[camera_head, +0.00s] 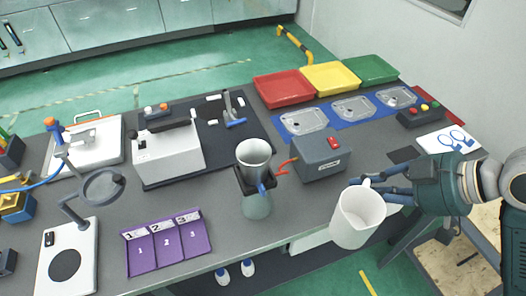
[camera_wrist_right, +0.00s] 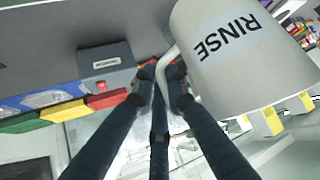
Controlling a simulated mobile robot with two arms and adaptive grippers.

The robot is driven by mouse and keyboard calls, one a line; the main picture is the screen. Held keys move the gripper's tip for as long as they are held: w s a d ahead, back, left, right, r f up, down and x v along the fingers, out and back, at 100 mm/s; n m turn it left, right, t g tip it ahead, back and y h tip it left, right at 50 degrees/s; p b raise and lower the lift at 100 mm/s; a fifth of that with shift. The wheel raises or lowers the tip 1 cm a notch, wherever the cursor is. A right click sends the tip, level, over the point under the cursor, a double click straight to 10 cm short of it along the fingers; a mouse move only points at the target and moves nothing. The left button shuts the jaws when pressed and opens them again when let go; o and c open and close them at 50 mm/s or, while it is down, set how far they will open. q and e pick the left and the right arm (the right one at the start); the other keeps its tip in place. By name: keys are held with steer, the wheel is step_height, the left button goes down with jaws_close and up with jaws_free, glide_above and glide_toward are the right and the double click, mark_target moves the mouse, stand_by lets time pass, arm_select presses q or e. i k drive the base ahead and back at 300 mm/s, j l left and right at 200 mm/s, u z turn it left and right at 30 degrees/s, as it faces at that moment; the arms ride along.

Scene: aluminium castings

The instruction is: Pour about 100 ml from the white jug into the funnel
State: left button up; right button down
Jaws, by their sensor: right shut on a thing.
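The white jug (camera_head: 358,218) hangs in the air at the table's front right edge, roughly upright with its open mouth showing; its inside looks pale and I cannot tell its fill. My right gripper (camera_head: 372,187) comes in from the right and is shut on the jug's handle. In the right wrist view the jug (camera_wrist_right: 235,55) bears the word RINSE, and the gripper's fingers (camera_wrist_right: 162,80) close around the handle. A grey tapered cup (camera_head: 254,157), apparently the funnel, sits in a dark holder above a translucent vessel (camera_head: 256,205), left of the jug and apart from it. My left gripper is not in view.
A grey box with a red switch (camera_head: 320,158) stands between funnel and jug, towards the back. Purple numbered bins (camera_head: 166,243) and a ring stand (camera_head: 103,186) are on the left. Red (camera_head: 283,90), yellow (camera_head: 330,78) and green (camera_head: 370,70) trays line the back.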

mark_target(253, 156)
steer(key=k+j, duration=0.55)
steer(key=j, duration=0.25)
steer(key=k+j, duration=0.3)
steer(key=i+l+u, duration=0.1)
steer(key=i, duration=0.1)
